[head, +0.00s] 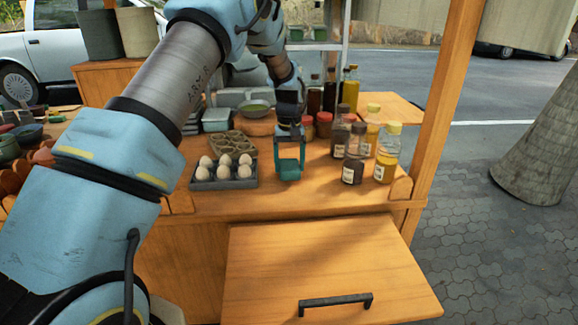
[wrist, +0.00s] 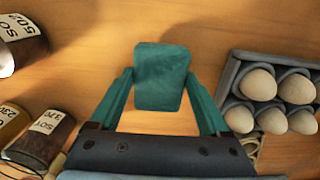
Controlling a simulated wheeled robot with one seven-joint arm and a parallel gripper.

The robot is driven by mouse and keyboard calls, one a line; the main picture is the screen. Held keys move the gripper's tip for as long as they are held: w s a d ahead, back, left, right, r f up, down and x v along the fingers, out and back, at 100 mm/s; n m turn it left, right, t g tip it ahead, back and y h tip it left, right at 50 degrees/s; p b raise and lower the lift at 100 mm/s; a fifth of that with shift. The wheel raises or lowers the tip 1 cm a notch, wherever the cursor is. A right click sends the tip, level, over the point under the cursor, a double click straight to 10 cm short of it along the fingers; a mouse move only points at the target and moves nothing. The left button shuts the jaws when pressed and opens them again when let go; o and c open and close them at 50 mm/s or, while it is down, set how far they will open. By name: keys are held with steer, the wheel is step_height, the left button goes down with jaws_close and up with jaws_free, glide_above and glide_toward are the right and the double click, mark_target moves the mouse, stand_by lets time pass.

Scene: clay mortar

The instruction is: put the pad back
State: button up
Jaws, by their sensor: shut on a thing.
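My gripper (head: 290,152) is over the wooden counter of the stall, between the egg tray and the bottles. It is shut on the pad, a small teal block with rounded corners. The pad (wrist: 160,78) sits between the two teal fingers in the wrist view. In the head view the pad (head: 289,172) shows low between the fingers, close to the counter top. I cannot tell whether it touches the wood.
A grey tray (head: 224,184) with several white eggs stands left of my gripper. Several bottles (head: 387,155) stand to the right. A green-filled bowl (head: 255,108) and red-lidded jars (head: 324,124) are behind. Bare counter (head: 290,202) lies in front, above a handled wooden panel (head: 320,265).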

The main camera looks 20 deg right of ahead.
mark_target(289, 166)
steer(key=shift+f, duration=0.75)
steer(key=shift+f, duration=0.1)
steer(key=o, duration=1.2)
steer(key=shift+c, duration=0.2)
step_height(289, 166, up, 12)
steer(key=b, duration=0.3)
